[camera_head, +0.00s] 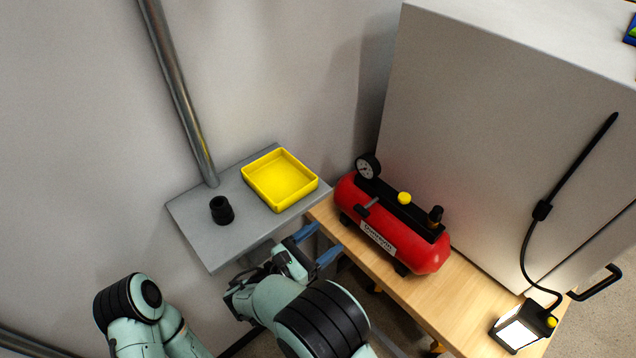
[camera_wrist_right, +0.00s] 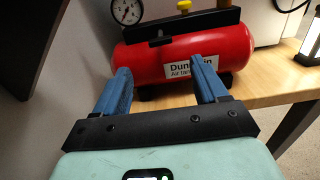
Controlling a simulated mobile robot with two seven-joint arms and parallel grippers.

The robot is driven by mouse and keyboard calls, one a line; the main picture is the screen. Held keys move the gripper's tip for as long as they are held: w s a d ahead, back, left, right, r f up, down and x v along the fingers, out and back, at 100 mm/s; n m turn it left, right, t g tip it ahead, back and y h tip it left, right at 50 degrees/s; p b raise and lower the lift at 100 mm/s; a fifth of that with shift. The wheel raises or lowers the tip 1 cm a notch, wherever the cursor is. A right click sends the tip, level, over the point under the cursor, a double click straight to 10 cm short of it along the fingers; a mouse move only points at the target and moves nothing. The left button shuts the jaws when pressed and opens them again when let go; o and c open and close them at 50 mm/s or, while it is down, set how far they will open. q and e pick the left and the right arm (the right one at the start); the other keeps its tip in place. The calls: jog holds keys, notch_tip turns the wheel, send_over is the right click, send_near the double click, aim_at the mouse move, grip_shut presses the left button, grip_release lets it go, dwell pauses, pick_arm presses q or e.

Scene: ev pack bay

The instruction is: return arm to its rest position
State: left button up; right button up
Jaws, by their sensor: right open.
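My right gripper (camera_head: 318,244) is open, with its two blue fingers apart and nothing between them. In the head view it is at the left end of the wooden bench, just in front of the grey shelf's right corner. In the right wrist view the open fingers (camera_wrist_right: 166,74) point toward the red air tank (camera_wrist_right: 190,58), with a visible gap between them and it. My left gripper is not in view.
The red tank (camera_head: 395,225) with a gauge stands on the wooden bench (camera_head: 432,308). The grey shelf (camera_head: 232,240) holds a yellow tray (camera_head: 280,180) and a black cylinder (camera_head: 221,210). A lamp (camera_head: 520,325) stands at the bench's right. A large cabinet (camera_head: 490,120) stands behind.

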jog(key=s+d+f+m+g+y, duration=0.2)
jog(key=s+d+f+g, duration=0.2)
jog(key=f, duration=0.4)
jog(key=s+d+f+m+g+y+p, duration=0.1)
jog(key=s+d+f+g+y, duration=0.1)
jog(key=s+d+f+g, duration=0.45)
jog(key=s+d+f+m+g+y, duration=0.1)
jog(key=s+f+m, duration=0.15)
jog(key=f, duration=0.65)
pick_arm(q)
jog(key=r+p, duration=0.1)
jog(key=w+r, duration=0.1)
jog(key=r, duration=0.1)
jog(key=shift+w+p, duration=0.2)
jog(key=shift+p, duration=0.15)
pick_arm(e)
jog(key=s+a+f+m+y, duration=0.1)
jog(key=s+f+m+y, duration=0.3)
jog(key=m, duration=0.8)
jog(key=s+a+f+m+y, duration=0.1)
jog(key=s+f+m+y, duration=0.3)
jog(key=s+m+y, duration=0.5)
jog(key=s+m, duration=0.2)
jog(key=m, duration=0.1)
jog(key=shift+a+f, duration=0.2)
jog(key=shift+f, duration=0.2)
jog(key=shift+g, duration=0.25)
